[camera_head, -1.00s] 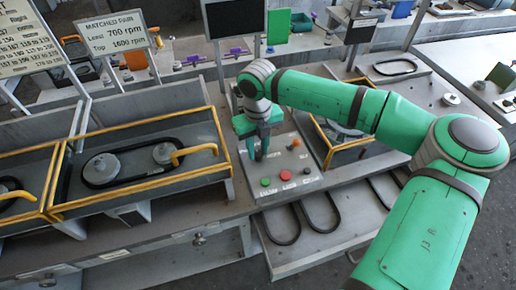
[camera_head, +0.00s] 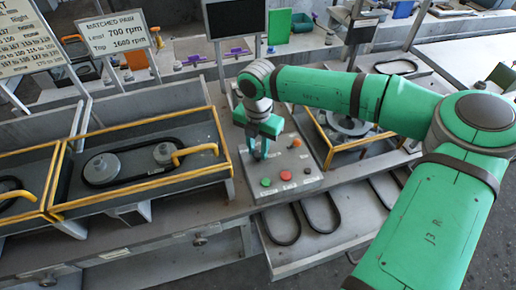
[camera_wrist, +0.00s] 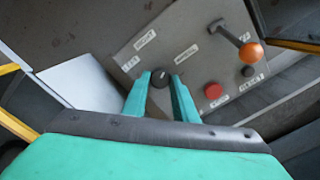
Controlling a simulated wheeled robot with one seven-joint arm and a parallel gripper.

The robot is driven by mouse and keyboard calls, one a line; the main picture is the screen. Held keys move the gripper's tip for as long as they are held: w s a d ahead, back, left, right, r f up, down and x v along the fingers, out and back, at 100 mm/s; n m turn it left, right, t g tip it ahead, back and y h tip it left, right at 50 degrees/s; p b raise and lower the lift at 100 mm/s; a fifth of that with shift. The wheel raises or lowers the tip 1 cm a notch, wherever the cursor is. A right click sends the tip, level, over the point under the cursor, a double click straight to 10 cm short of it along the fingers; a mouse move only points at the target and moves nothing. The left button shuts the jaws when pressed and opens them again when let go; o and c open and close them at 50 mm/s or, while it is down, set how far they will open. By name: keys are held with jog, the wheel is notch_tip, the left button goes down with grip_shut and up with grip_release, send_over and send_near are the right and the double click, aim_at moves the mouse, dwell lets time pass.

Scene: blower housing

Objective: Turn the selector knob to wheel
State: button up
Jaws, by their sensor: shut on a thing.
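The selector knob (camera_wrist: 160,78) is small, round and black with a light pointer mark, on the grey control panel (camera_head: 290,166). In the head view my gripper (camera_head: 258,150) reaches down to the upper left part of the panel and hides the knob there.
The panel also bears a red button (camera_wrist: 213,90), a green button (camera_head: 265,182), a black button (camera_wrist: 247,71) and an orange-tipped lever (camera_wrist: 250,52). Yellow-railed bays with belts and pulleys (camera_head: 140,165) stand left and right. A blank dark screen (camera_head: 236,18) stands behind.

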aim_at(257, 153)
jog(key=m, duration=0.5)
jog(key=shift+m, duration=0.3)
dwell(0.4)
jog(key=o, duration=1)
jog(key=shift+o, duration=0.2)
jog(key=shift+r, duration=0.1)
notch_tip(257, 153, up, 11)
jog(key=shift+f, duration=0.2)
jog(key=shift+a, duration=0.1)
